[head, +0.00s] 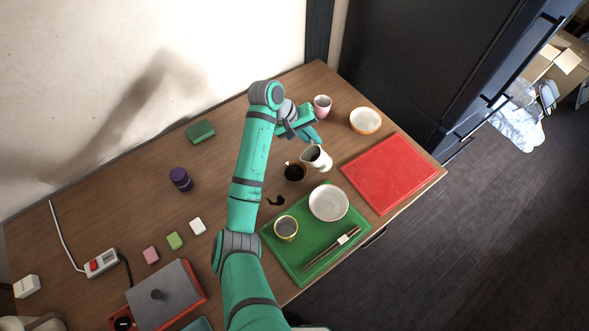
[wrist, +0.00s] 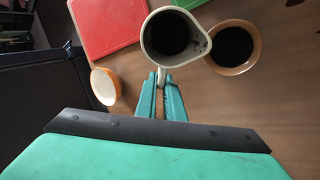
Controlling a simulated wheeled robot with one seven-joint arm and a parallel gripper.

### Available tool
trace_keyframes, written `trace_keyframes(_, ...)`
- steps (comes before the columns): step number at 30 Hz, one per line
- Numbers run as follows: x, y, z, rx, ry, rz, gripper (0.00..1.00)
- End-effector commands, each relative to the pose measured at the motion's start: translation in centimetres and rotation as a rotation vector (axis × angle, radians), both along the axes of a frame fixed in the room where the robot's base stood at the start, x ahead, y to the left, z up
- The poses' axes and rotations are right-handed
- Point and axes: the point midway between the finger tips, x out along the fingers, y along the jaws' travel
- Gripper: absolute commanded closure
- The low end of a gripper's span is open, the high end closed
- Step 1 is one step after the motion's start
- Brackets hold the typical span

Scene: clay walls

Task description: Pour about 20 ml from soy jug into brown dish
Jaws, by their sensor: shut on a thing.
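The soy jug (head: 316,158) is white, with dark liquid inside. My gripper (head: 314,139) is shut on the jug's handle side, as the wrist view shows with both fingers (wrist: 161,94) against the jug (wrist: 146,40). The jug looks close to upright, perhaps slightly tilted; dark drops mark its inner rim on the right. The brown dish (head: 294,172) sits just left of the jug in the head view and holds dark liquid. In the wrist view the dish (wrist: 256,47) is right of the jug, near its rim. No falling stream is visible.
A red board (head: 390,173), an orange bowl (head: 366,121) and a pink cup (head: 322,106) stand nearby.

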Motion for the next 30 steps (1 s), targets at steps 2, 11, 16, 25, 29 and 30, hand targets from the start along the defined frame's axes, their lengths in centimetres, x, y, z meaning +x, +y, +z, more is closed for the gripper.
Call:
trace_keyframes(2,0.0,0.0,0.0,0.000,0.000,0.000,1.00)
trace_keyframes(11,0.0,-0.1,0.1,0.010,0.000,-0.001,1.00)
trace_keyframes(16,0.1,-0.5,-0.3,0.075,0.006,-0.003,1.00)
trace_keyframes(25,0.4,-1.7,-2.7,0.306,0.034,-0.009,1.00)
trace_keyframes(29,0.6,-2.2,-3.3,0.403,0.045,-0.011,1.00)
trace_keyframes(30,0.6,-2.2,-3.4,0.429,0.050,-0.012,1.00)
